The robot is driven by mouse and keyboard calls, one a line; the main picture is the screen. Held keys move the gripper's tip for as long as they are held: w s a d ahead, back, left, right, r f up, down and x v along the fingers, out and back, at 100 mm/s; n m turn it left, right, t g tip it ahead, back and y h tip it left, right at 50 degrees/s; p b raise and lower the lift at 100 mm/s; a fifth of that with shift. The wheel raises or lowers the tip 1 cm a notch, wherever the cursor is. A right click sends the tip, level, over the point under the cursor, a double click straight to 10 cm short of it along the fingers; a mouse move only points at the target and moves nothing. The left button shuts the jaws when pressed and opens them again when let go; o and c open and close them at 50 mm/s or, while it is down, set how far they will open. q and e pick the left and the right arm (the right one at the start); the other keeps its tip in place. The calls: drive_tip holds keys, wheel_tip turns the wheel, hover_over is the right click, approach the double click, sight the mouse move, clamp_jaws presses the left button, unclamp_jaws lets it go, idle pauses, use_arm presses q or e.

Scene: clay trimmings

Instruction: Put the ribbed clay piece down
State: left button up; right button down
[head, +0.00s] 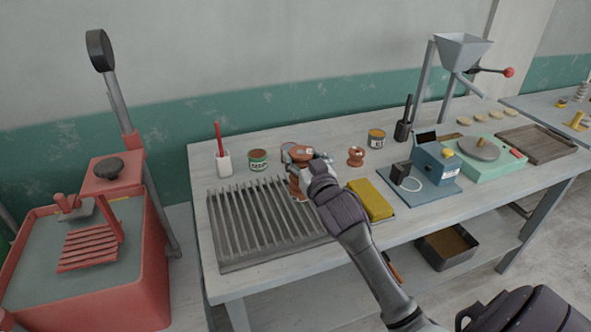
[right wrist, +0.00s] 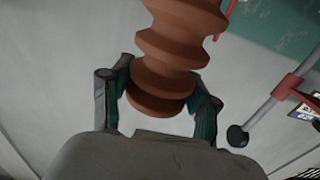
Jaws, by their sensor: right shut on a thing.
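The ribbed clay piece (head: 297,185) is reddish brown with stacked ridges. My right gripper (head: 312,172) is shut on it and partly hides it in the head view. The piece looks roughly upright over the right end of the grey slatted rack (head: 220,268); I cannot tell whether it touches the rack. In the right wrist view the clay piece (right wrist: 175,50) stands between the two fingers of the gripper (right wrist: 158,100). A smaller brown clay piece (head: 356,156) stands on the table behind, to the right. My left gripper is not in view.
Near the held piece are a yellow block (head: 371,200), a green-labelled tin (head: 258,160) and a white cup (head: 223,164) with a red-handled tool. A blue device (head: 436,163) and a green scale-like machine (head: 490,160) stand further right. The left part of the rack is empty.

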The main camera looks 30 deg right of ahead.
drive_tip(key=shift+w+a+f, duration=0.25)
drive_tip(key=shift+w+f, duration=0.1)
drive_tip(key=shift+w, duration=0.4)
drive_tip(key=shift+f, duration=0.3)
wheel_tip(320, 180, down, 4)
drive_tip(key=shift+r+p, duration=0.25)
drive_tip(key=shift+p, duration=0.1)
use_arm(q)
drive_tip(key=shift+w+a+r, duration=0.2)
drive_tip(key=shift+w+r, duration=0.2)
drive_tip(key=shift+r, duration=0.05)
use_arm(e)
drive_tip(key=c, duration=0.7)
unclamp_jaws()
drive_tip(key=shift+f, duration=0.25)
drive_tip(key=o, duration=0.4)
